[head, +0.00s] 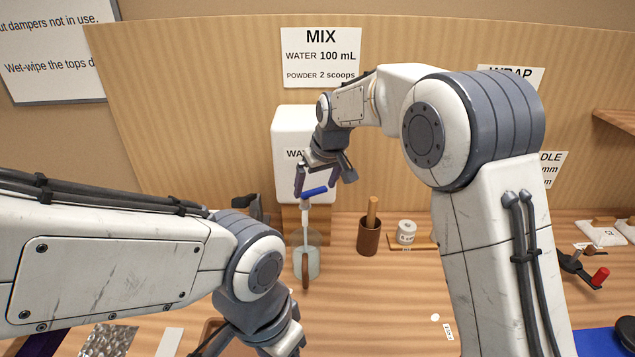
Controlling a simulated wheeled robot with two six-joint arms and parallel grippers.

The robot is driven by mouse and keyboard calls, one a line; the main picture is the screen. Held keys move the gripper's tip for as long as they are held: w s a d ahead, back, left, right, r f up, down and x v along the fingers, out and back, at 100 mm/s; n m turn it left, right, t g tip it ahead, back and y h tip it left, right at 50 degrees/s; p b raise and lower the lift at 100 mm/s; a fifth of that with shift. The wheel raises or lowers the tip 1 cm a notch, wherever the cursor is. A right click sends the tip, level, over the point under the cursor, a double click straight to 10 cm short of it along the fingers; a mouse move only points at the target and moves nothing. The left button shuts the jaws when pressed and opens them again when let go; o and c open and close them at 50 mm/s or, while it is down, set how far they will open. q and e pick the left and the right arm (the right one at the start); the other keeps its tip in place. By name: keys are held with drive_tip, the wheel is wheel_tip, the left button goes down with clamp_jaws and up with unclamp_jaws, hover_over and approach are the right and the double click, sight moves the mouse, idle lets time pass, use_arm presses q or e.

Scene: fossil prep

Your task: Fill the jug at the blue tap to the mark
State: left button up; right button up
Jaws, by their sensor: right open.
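The white water tank (284,140) stands against the back board, its label partly hidden by my right gripper. The tap's blue lever (315,192) lies sideways on the tank's front. A clear glass jug (314,262) stands on the table under the tap, its brown handle facing me.
A sign (321,57) reads water 100 mL, powder 2 scoops. Right of the jug stand a brown cup (369,238) with a wooden handle in it and a small white pot (406,232). A red-tipped clamp (600,277) and blue mat (598,342) lie farther right.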

drive_tip(key=shift+f, duration=0.2)
drive_tip(key=shift+c, duration=0.3)
drive_tip(key=c, duration=1)
drive_tip(key=shift+s+a+m+h, duration=0.1)
drive_tip(key=shift+s+m+h, duration=0.1)
drive_tip(key=shift+m, duration=0.4)
drive_tip(key=shift+s+a+m+h, duration=0.1)
drive_tip(key=shift+m+h, duration=0.1)
drive_tip(key=shift+m, duration=0.4)
drive_tip(key=shift+s+m+t+h+b, duration=0.15)
drive_tip(key=shift+m+h, duration=0.15)
drive_tip(key=shift+m, duration=0.5)
drive_tip(key=shift+s+m+t+h+b, duration=0.15)
drive_tip(key=shift+m+h, duration=0.15)
drive_tip(key=shift+m, duration=0.5)
drive_tip(key=o, duration=1.1)
drive_tip(key=shift+c, duration=0.2)
